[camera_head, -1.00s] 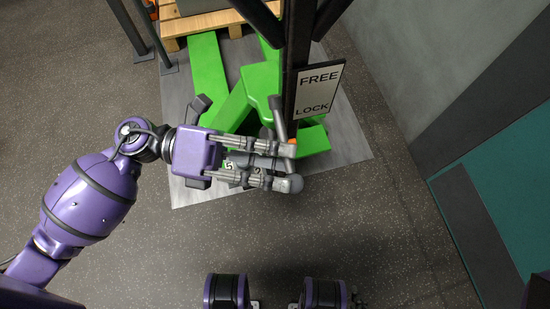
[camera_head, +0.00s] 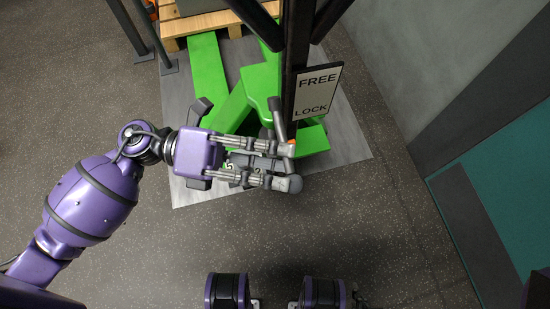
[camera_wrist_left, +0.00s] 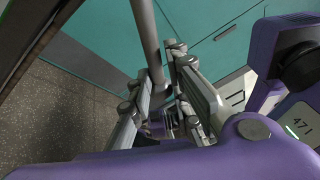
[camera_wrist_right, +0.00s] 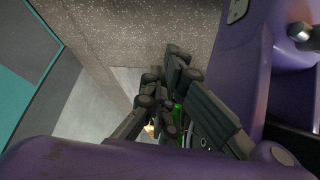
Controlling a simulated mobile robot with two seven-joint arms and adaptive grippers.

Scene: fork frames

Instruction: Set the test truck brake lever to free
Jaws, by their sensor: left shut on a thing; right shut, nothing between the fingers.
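The green test truck (camera_head: 208,70) stands at the top middle of the head view. A sign (camera_head: 317,90) reading FREE above LOCK is fixed to its dark post. The grey brake lever (camera_head: 277,117) shows beside the post, below and left of the sign. My left gripper (camera_head: 289,167) is shut on the lever, with its fingers covering part of it. In the left wrist view the lever (camera_wrist_left: 147,38) rises from between the fingers (camera_wrist_left: 160,88). My right gripper (camera_wrist_right: 162,105) shows only in the right wrist view, shut and empty.
A wooden pallet (camera_head: 210,22) lies behind the truck's green parts. The truck stands on a grey floor plate (camera_head: 345,135). The speckled floor (camera_head: 370,230) is clear in front. A grey wall and a teal panel (camera_head: 515,190) are at the right.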

